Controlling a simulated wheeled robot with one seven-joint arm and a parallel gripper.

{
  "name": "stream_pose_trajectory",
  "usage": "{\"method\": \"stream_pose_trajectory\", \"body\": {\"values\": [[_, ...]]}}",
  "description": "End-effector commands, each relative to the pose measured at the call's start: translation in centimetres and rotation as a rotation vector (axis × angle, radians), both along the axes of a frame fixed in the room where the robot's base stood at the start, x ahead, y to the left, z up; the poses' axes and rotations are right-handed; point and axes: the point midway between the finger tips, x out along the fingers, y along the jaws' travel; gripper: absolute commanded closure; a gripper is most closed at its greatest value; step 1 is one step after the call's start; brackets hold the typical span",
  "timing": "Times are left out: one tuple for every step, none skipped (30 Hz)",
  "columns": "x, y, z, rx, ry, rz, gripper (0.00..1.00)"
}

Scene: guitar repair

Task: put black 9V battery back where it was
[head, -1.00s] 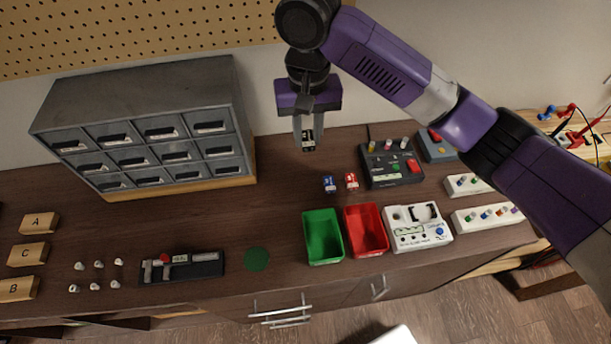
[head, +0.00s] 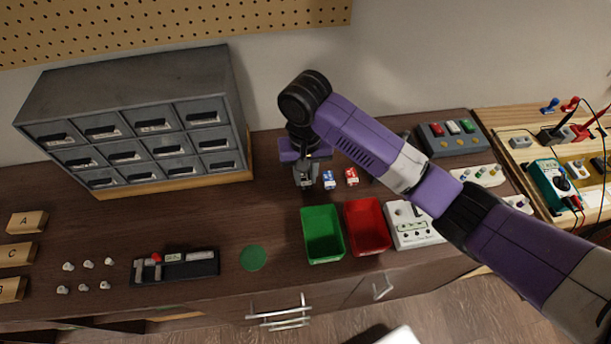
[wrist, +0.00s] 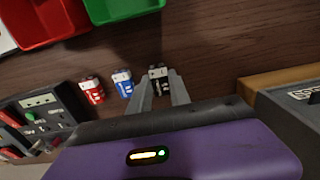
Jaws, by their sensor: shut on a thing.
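My gripper (head: 305,181) is shut on the black 9V battery (wrist: 158,77), which sits between the fingertips in the wrist view. In the head view the gripper is low over the bench, left of the blue battery (head: 329,180) and the red battery (head: 351,176). The black battery is mostly hidden by the fingers in the head view. The blue battery (wrist: 123,83) and red battery (wrist: 92,91) stand in a row with it in the wrist view. I cannot tell whether the black battery touches the bench.
A green bin (head: 323,257) and a red bin (head: 385,243) stand in front of the batteries. The grey drawer cabinet (head: 130,90) is at the left. A green disc (head: 253,257) lies left of the bins. Bare bench (head: 265,215) lies between cabinet and bins.

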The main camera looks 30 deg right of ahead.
Motion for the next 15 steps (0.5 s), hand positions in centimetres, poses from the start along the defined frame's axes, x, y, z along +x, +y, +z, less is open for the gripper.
{"method": "stream_pose_trajectory", "body": {"values": [[-0.04, -0.09, -0.53, -0.001, 0.001, -0.002, 1.00], [-0.03, -0.08, -0.79, -0.001, 0.001, -0.002, 1.00], [-0.01, -0.07, -1.03, -0.001, 0.000, -0.001, 1.00], [-0.01, -0.06, -1.14, -0.001, 0.000, -0.001, 1.00], [-0.01, -0.05, -1.18, -0.001, -0.001, -0.001, 1.00], [0.00, -0.04, -1.20, -0.001, -0.001, 0.000, 1.00], [0.01, -0.04, -1.19, 0.000, -0.001, 0.000, 1.00], [0.01, -0.04, -1.18, 0.000, -0.001, 0.000, 1.00], [0.01, -0.03, -1.17, 0.000, -0.001, 0.000, 1.00], [0.01, -0.04, -1.17, 0.000, -0.001, 0.000, 1.00], [0.01, -0.03, -1.17, 0.000, -0.001, 0.000, 1.00], [0.00, -0.03, -1.21, 0.000, -0.001, -0.001, 1.00], [0.00, -0.02, -1.27, 0.000, -0.001, -0.001, 1.00], [0.00, -0.02, -1.35, 0.000, -0.001, -0.001, 1.00], [0.01, -0.03, -1.46, 0.000, -0.001, -0.001, 1.00]]}}
